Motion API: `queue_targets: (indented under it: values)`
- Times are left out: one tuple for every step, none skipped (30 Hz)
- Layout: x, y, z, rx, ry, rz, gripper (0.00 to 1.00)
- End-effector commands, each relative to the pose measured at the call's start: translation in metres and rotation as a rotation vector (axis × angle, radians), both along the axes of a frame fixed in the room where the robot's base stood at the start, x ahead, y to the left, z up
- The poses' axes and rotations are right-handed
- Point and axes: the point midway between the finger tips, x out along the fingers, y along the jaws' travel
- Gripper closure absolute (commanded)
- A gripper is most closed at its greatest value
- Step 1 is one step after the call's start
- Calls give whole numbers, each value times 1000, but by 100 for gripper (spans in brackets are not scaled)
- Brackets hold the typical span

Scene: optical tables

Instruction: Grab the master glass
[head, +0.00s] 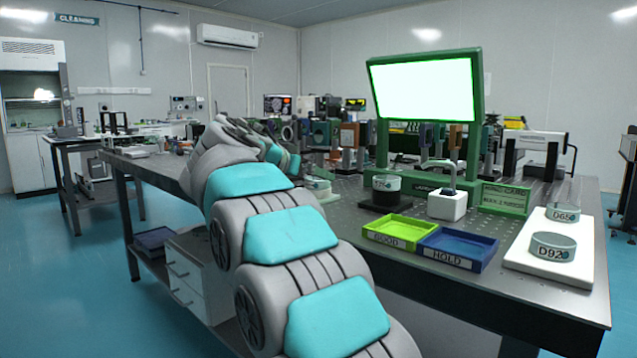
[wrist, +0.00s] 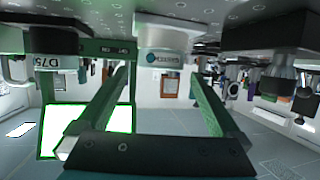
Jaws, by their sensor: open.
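A pale round piece with a blue logo and blurred lettering (wrist: 163,58) shows in the upside-down wrist view, just beyond my fingertips and between their lines. It may be the master glass; I cannot read its label for sure. A pale disc on a light base (head: 318,184) beside the end of my arm in the head view looks like the same piece. My gripper (wrist: 160,74) is open, its two fingers apart with nothing between them. Whether the fingertips reach the piece is unclear. In the head view my arm hides the gripper.
A dark holder with a D75 label (wrist: 54,62) stands close to one finger. A lit green-framed screen (head: 425,90), a green GOOD tray (head: 400,247), a blue HOLD tray (head: 457,263) and a white board (head: 515,258) with D65 and D92 discs occupy the optical table.

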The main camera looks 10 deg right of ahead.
Motion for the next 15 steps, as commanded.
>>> queue_targets:
  values:
    - [5, -3, -4, -1, 3, 1, 0]
    - [8, -6, -7, 0, 3, 2, 0]
    - [12, -10, -10, 1, 2, 2, 0]
    - [15, -12, -12, 1, 1, 3, 0]
    - [18, -14, -13, 1, 1, 3, 0]
    - [21, -17, -14, 0, 0, 2, 0]
    - [23, -20, -15, 0, 1, 2, 0]
    - [25, -21, -17, 0, 1, 1, 0]
    - [26, -23, -18, 1, 2, 1, 0]
    - [27, -24, -18, 1, 2, 0, 0]
    - [28, -25, -19, 0, 1, 0, 0]
    - [28, -25, -19, 0, 1, 0, 0]
    - [28, -25, -19, -1, 1, 0, 0]
    - [28, -25, -18, -1, 1, 0, 0]
    - [28, -25, -18, 0, 0, 1, 0]
